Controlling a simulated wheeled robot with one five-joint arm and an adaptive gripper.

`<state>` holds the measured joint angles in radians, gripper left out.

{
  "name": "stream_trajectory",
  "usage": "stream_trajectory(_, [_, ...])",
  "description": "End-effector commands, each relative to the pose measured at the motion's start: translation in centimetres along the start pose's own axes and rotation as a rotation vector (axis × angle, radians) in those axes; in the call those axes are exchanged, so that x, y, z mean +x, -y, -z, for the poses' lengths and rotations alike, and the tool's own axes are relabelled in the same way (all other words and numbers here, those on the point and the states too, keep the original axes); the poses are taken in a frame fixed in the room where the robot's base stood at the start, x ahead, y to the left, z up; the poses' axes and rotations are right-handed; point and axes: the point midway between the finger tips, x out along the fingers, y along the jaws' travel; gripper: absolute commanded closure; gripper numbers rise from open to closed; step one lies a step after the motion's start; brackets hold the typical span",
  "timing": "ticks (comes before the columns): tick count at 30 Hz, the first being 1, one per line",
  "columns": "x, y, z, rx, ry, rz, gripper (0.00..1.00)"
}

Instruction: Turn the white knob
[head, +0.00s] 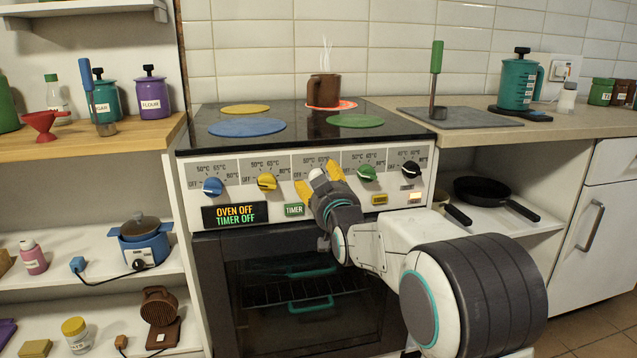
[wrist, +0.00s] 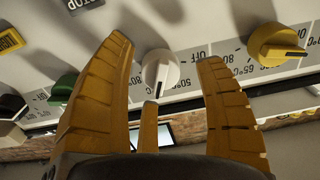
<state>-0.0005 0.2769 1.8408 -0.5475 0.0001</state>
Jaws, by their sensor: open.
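The white knob (head: 317,174) is on the stove's front panel, between the yellow and green knobs. In the head view my gripper partly covers it. In the wrist view the white knob (wrist: 160,70) shows whole, with a dark pointer line on its face. My gripper (head: 320,180) has yellow fingers and is in front of the panel at this knob. In the wrist view my gripper (wrist: 166,56) is open, with one finger on each side of the knob and a gap on both sides. A third, shorter finger points at the knob from below.
A blue knob (head: 212,187), yellow knob (head: 267,181), green knob (head: 367,173) and black knob (head: 411,169) share the panel. A steaming brown mug (head: 323,88) stands on a glowing red burner (head: 345,105). The display (head: 235,215) reads oven off, timer off.

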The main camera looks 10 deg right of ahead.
Motion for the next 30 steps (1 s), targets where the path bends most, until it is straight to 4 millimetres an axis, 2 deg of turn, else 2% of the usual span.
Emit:
stream_trajectory(9, [2.1,0.0,0.0,0.0,0.0,0.0,0.35])
stream_trajectory(22, [2.3,0.0,0.0,0.0,0.001,0.0,0.35])
stream_trajectory(30, [2.3,0.0,0.0,0.0,0.001,0.0,0.59])
